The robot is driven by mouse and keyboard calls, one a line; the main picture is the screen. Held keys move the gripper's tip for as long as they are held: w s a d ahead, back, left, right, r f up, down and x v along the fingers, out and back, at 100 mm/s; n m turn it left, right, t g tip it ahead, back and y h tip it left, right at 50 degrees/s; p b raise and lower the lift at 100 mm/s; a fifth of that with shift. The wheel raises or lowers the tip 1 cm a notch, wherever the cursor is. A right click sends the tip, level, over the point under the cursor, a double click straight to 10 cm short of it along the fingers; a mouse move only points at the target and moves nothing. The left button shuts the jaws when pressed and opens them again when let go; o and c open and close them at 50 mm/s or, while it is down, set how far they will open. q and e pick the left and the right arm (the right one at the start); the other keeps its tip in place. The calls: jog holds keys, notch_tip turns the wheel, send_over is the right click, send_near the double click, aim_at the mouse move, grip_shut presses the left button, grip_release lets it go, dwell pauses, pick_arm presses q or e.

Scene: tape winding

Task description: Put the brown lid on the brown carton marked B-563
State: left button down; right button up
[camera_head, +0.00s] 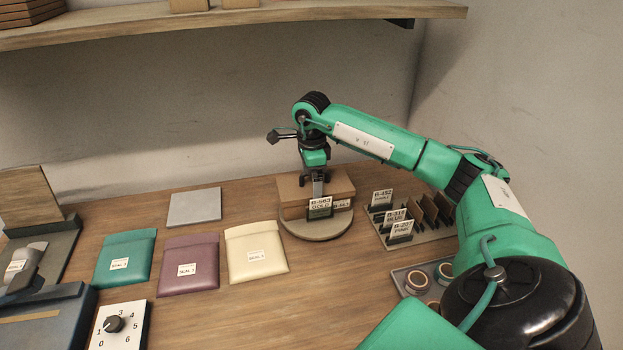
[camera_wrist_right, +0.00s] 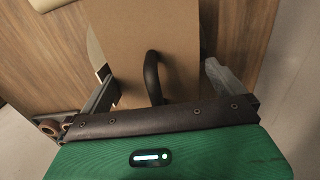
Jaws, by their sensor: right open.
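A brown carton (camera_head: 292,213) with a B-563 label stands on a round turntable (camera_head: 316,236). A brown slab that looks like the lid (camera_head: 290,187) lies over the top of the carton; I cannot tell if it is fully seated. My right gripper (camera_head: 318,192) is right above it, pointing down. In the right wrist view the brown top (camera_wrist_right: 180,45) runs between the open, spread fingers of my right gripper (camera_wrist_right: 160,88). A dark curved loop (camera_wrist_right: 152,75) shows in front of the brown top. My left gripper is not in view.
A B-563 GOLD card (camera_head: 320,206) shows at the carton's front. To the right are a card rack (camera_head: 418,238) and a tray of rolls (camera_head: 398,276). Teal (camera_head: 125,259), purple (camera_head: 187,265) and cream (camera_head: 256,253) pouches lie left. A shelf (camera_head: 240,18) hangs above.

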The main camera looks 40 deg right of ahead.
notch_tip(320, 180, up, 4)
jog(key=shift+w+r, duration=0.1)
jog(key=shift+r, duration=0.1)
notch_tip(320, 180, up, 7)
jog(key=shift+r+b, duration=0.2)
jog(key=shift+b, duration=0.3)
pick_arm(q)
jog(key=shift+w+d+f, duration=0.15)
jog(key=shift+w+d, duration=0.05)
pick_arm(e)
jog(key=shift+r, duration=0.6)
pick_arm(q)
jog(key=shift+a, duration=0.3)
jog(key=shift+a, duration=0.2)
pick_arm(e)
jog(key=shift+a+f, duration=0.1)
